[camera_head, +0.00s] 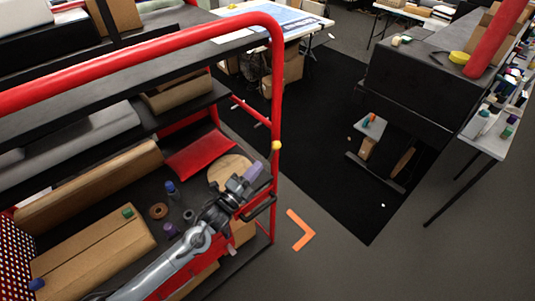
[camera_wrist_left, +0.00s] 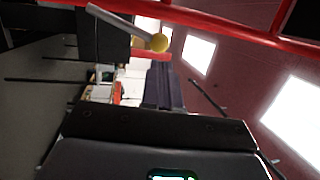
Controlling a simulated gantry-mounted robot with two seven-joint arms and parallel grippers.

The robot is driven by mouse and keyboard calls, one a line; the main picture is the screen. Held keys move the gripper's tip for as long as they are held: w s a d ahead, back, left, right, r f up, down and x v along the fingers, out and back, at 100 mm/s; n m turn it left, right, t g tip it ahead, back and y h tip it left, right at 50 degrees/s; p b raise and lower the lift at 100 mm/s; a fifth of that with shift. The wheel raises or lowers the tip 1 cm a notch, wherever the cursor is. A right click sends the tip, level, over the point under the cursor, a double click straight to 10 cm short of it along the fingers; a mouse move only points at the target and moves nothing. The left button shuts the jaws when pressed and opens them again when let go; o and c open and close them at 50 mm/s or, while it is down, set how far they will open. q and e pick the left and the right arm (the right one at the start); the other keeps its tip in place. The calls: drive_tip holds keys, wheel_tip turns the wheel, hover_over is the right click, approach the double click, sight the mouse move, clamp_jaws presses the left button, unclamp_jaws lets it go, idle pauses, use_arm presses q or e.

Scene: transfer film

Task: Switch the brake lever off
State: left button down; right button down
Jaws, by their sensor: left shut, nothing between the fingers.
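The brake lever shows in the left wrist view as a grey rod (camera_wrist_left: 120,25) ending in a yellow ball knob (camera_wrist_left: 159,42). In the head view the yellow knob (camera_head: 276,145) shows against the red upright of the rack; its rod is hard to make out there. My left gripper (camera_head: 257,168) is shut and empty, just below and left of the knob in the head view. Its dark fingers (camera_wrist_left: 165,88) point toward the knob in the left wrist view, and a gap seems to show between them. My right gripper is not in view.
The red tubular frame (camera_head: 278,90) of the shelf rack stands close to my left gripper. Cardboard boxes (camera_head: 85,250) and small spools fill the lower shelf. An orange L-shaped mark (camera_head: 302,235) lies on the open grey floor to the right.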

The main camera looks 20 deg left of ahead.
sight(273, 153)
use_arm(q)
drive_tip(key=x, duration=0.6)
drive_tip(key=shift+w+p, duration=0.3)
drive_tip(key=shift+p, duration=0.05)
drive_tip(key=shift+d, duration=0.15)
